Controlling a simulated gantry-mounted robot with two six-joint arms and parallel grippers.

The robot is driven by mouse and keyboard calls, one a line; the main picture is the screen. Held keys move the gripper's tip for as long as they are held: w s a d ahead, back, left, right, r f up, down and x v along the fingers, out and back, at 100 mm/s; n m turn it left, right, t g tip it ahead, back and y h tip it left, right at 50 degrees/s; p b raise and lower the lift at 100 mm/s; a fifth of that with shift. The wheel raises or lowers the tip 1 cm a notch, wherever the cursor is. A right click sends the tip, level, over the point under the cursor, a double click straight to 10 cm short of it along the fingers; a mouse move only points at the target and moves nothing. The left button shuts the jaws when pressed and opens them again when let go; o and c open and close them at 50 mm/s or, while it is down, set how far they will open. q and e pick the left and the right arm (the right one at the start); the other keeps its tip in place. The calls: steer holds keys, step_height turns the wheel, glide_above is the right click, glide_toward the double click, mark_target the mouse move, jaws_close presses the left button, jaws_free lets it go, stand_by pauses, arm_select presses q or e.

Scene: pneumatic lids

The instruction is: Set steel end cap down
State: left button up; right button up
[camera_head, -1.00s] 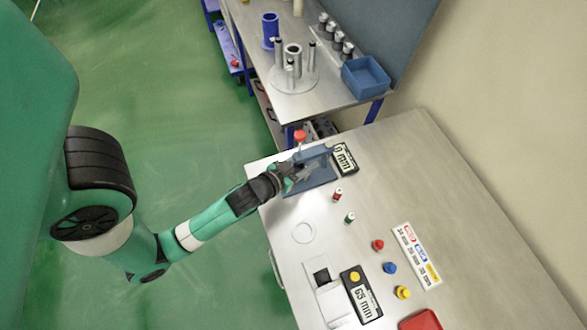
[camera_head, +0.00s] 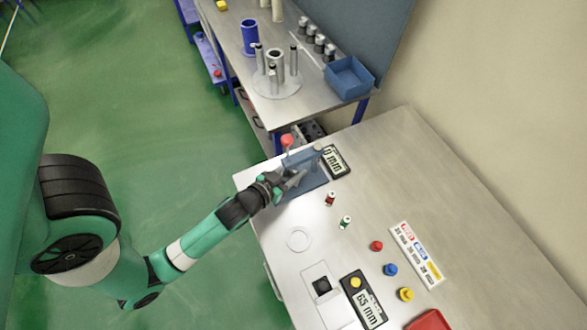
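My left gripper (camera_head: 296,181) reaches in from the left over the blue fixture (camera_head: 311,181) at the near table's upper left corner. Its grey fingers are small and overlap the fixture, so I cannot tell whether they are open, shut or holding a cap. A small grey round piece (camera_head: 318,148) shows at the fixture's back edge; I cannot tell whether it is an end cap. Several steel cylindrical pieces with dark bands (camera_head: 318,43) stand in a row on the back bench. My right gripper is out of view.
A red knob (camera_head: 287,140) rises behind the fixture. A 0 mm display (camera_head: 335,161) is beside it, and a 65 mm display (camera_head: 363,300) stands nearer. Red, blue and yellow pieces (camera_head: 390,269) stand on the table (camera_head: 480,240). A blue bin (camera_head: 349,78) sits on the bench.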

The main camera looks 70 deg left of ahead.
arm_select(q)
steer(key=o, duration=0.4)
steer(key=shift+r, duration=0.3)
steer(key=v, duration=1)
steer(key=shift+s+d+f+b, duration=0.2)
steer(key=shift+d+f+b, duration=0.05)
steer(key=shift+f+b, duration=0.05)
steer(key=shift+s+d+r, duration=0.2)
steer(key=shift+s+r, duration=0.3)
steer(key=shift+s, duration=0.1)
steer(key=shift+r, duration=0.1)
